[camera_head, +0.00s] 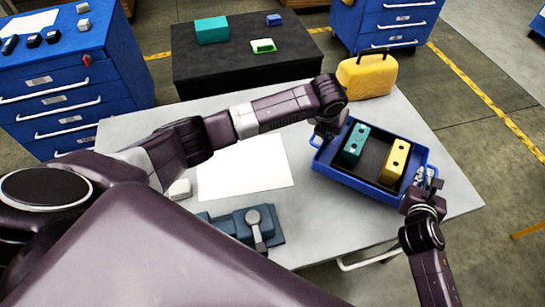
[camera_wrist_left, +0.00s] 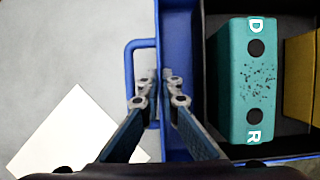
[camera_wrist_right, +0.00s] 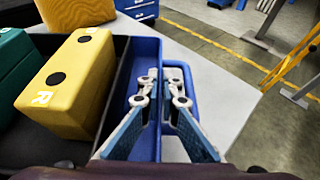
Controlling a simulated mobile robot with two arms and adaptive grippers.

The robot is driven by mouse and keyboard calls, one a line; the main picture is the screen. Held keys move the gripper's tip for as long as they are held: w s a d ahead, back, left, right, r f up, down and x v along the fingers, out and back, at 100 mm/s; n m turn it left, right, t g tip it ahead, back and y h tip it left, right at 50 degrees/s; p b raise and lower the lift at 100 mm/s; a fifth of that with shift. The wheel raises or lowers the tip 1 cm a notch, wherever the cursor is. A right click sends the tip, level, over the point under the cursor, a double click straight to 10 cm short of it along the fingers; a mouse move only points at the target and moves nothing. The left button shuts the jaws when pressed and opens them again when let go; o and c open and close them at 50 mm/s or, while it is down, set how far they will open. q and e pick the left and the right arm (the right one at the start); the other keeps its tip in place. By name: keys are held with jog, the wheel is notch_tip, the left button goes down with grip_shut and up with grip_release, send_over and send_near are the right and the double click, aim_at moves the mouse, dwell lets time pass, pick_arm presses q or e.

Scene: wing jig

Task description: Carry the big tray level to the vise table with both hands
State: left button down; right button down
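The big tray (camera_head: 347,178) is blue with a dark inside. It is over the right part of a light grey table (camera_head: 330,240) bearing a blue-grey vise (camera_head: 250,225), and looks about level. Whether it touches the tabletop is unclear. A teal block (camera_head: 353,145) and a yellow block (camera_head: 396,160) are inside. My left gripper (camera_wrist_left: 160,90) is at the tray's left end, beside its handle (camera_wrist_left: 129,75). My right gripper (camera_wrist_right: 161,88) is at the opposite end, by the other handle (camera_wrist_right: 190,90). Both pairs of fingertips are close together; whether they clamp the tray is unclear.
A yellow case (camera_head: 366,78) stands at the table's back, just behind the tray. A white sheet (camera_head: 245,165) lies left of it. A black table (camera_head: 250,75) and blue drawer cabinets (camera_head: 70,90) (camera_head: 385,25) stand beyond. Open floor lies to the right.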

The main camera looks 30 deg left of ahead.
aim_at(325, 144)
pick_arm(q)
jog(key=shift+w+a, duration=0.1)
jog(key=shift+w, duration=0.05)
pick_arm(e)
jog(key=shift+w+r, duration=0.1)
jog(key=shift+w, duration=0.05)
pick_arm(q)
jog(key=shift+f, duration=0.1)
pick_arm(e)
jog(key=shift+f, duration=0.2)
